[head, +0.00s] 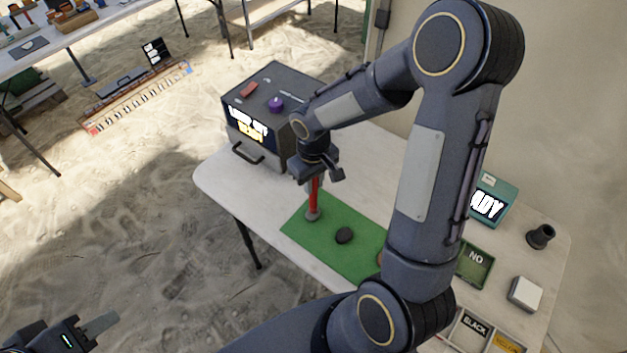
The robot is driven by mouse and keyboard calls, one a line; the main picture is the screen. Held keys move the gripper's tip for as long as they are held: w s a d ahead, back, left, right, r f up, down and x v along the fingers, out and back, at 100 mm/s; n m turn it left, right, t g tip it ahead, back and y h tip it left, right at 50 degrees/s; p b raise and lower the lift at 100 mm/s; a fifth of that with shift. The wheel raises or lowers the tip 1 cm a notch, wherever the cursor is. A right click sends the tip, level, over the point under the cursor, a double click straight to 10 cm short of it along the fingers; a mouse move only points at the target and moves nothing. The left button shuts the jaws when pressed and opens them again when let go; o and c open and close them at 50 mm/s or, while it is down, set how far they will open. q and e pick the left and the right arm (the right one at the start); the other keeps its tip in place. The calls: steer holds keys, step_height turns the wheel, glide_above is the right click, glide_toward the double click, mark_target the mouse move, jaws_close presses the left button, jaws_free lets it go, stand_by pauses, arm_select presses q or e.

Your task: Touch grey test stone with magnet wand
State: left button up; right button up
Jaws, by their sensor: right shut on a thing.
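My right gripper (315,174) is shut on the red magnet wand (314,196) and holds it nearly upright over the green mat (338,262). A small grey piece (312,215) is at the wand's lower end, at the mat's left part; I cannot tell whether it is the wand's tip or a grey stone under it. A dark, rounded stone (344,236) lies on the mat just right of the wand, apart from it. A brownish thing (380,259) is mostly hidden behind my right arm. My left gripper (88,332) is at the lower left, away from the table, its opening unclear.
A dark box (259,155) with a lit display, a handle and a purple knob stands at the table's back left. At right are a teal device (494,200), a green NO tray (475,265), a black cup (540,236), a white block (525,293) and labelled bins (468,329).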

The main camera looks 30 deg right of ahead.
steer(key=shift+f, duration=0.3)
stand_by(0.5)
stand_by(1.1)
steer(key=shift+r+p, duration=2.35)
steer(key=shift+r, duration=1.2)
